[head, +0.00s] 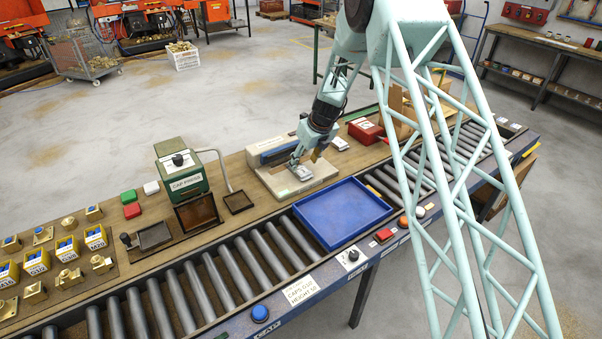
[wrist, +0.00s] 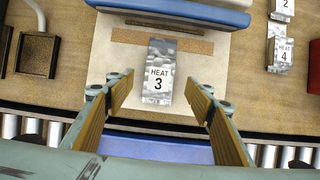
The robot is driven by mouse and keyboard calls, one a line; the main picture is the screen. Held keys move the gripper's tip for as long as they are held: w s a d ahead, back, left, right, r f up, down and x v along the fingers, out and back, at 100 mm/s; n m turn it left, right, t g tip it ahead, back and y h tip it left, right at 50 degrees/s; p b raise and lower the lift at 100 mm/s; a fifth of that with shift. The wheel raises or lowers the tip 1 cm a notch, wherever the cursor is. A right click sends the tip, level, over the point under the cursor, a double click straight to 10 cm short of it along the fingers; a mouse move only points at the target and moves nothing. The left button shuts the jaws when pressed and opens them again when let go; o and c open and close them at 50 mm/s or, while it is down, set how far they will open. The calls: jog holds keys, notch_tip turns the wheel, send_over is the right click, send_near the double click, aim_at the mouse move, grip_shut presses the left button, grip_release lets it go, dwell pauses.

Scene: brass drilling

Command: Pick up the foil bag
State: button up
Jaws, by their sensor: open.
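A silver foil bag (wrist: 158,72) with a white label reading "HEAT 3" lies on the pale base plate of a sealer-like machine. In the head view the foil bag (head: 303,172) shows just under my gripper (head: 297,163), partly hidden by it. In the wrist view my gripper (wrist: 158,97) is open, with one brown-padded finger to the left of the bag and one to the right. The bag lies between and slightly beyond the fingertips. The jaws hold nothing, and their height above the bag is hard to judge.
More foil bags (wrist: 280,52) marked 2 and 4 lie to the right. The machine's blue-and-white bar (wrist: 180,12) is just beyond the bag. An empty blue tray (head: 343,212) sits on the rollers in front. A green cap press (head: 183,172) stands left, a red box (head: 365,131) right.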

aim_at(301, 169)
jog(key=shift+b+x, duration=0.3)
jog(key=shift+x, duration=2.05)
jog(key=shift+f, duration=0.3)
jog(key=c, duration=1.1)
jog(key=shift+r, duration=0.25)
jog(key=shift+r+p, duration=0.4)
jog(key=shift+r, duration=1.5)
jog(key=shift+s, duration=1.1)
jog(key=s+b, duration=0.1)
jog(key=s, duration=0.3)
jog(key=s+d+b, duration=0.1)
jog(key=s, duration=0.4)
jog(key=s+d+r+b, duration=0.1)
jog(key=s, duration=0.3)
jog(key=shift+s+r, duration=0.1)
jog(key=shift+s, duration=0.3)
